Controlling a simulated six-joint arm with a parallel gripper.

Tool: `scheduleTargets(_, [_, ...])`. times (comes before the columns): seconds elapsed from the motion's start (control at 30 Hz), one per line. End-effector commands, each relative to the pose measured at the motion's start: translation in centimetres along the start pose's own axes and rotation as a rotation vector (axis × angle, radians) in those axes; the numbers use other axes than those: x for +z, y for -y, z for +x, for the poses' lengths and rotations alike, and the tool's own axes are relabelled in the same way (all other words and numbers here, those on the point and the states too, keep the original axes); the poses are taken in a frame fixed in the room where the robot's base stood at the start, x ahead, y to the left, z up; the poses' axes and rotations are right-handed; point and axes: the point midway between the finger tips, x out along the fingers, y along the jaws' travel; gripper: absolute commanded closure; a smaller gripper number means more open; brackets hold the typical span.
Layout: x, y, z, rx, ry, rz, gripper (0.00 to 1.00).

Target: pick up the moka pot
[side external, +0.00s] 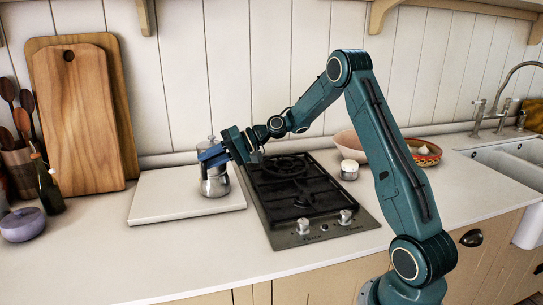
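A silver moka pot (215,184) stands upright on a white board (160,198) left of the hob. Its lower body shows clearly, and part of its top shows above the blue fingers. My gripper (212,154) reaches in from the right, with its blue fingers at the pot's upper part. The fingers overlap the pot in this view. I cannot tell whether they touch it or how far apart they are.
A black gas hob (300,190) lies just right of the board. A small white-lidded jar (349,169) and bowls (352,146) stand beyond it. Wooden cutting boards (85,120), a dark bottle (48,187) and a lilac pot (22,225) are at the left. The front counter is clear.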

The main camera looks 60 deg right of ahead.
Motion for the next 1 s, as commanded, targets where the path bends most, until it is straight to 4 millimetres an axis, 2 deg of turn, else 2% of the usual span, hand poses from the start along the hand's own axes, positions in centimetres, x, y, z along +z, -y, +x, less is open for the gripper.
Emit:
scheduleTargets(0.5, [-0.02, 0.01, 0.12, 0.0, -0.001, 0.0, 0.72])
scheduleTargets(0.67, [-0.03, 0.03, 0.11, 0.0, -0.001, -0.001, 1.0])
scheduleTargets(1.0, [-0.12, 0.18, 0.07, -0.003, -0.004, -0.005, 1.0])
